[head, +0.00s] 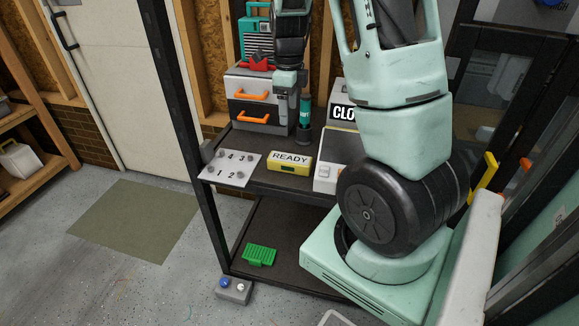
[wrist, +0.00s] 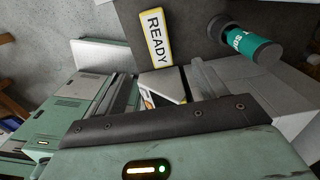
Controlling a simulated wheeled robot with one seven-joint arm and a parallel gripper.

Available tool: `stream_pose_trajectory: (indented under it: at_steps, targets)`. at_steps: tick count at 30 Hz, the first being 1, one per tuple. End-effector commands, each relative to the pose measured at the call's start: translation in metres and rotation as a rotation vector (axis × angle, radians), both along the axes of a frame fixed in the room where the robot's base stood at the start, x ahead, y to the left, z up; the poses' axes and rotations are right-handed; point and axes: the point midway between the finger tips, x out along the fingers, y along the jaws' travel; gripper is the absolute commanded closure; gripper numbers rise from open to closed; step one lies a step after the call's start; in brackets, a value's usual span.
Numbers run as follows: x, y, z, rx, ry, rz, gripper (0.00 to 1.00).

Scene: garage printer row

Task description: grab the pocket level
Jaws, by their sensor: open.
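I cannot clearly make out a pocket level in either view. My gripper (head: 294,112) hangs upright over the shelf, close in front of the drawer unit and beside a teal cylinder (head: 305,108). In the wrist view my gripper (wrist: 165,82) is open, its two dark jaws apart. A pale block (wrist: 163,82) with a yellow-orange edge shows between the jaws, partly hidden; I cannot tell whether it is the level or whether it touches them. The teal cylinder (wrist: 250,42) lies to the right of the jaws there.
A READY sign (head: 289,161) and a numbered plate (head: 231,168) sit at the shelf's front. The drawer unit (head: 240,84) with orange handles stands behind, a red object (head: 258,65) on top. A green ribbed item (head: 260,255) lies on the lower shelf. A dark post (head: 187,120) rises left.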

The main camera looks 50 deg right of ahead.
Motion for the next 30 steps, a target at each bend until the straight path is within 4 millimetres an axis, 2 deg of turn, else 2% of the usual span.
stream_pose_trajectory:
  at_steps: [9, 15, 23, 30]
  targets:
    - [-0.002, 0.001, -0.065, 0.004, 0.006, -0.004, 0.29]
    - [-0.001, 0.001, -0.101, 0.003, 0.004, -0.001, 0.29]
    - [-0.001, 0.001, -0.120, 0.001, 0.002, 0.001, 0.29]
    - [-0.007, 0.003, -0.154, 0.003, 0.005, 0.000, 0.29]
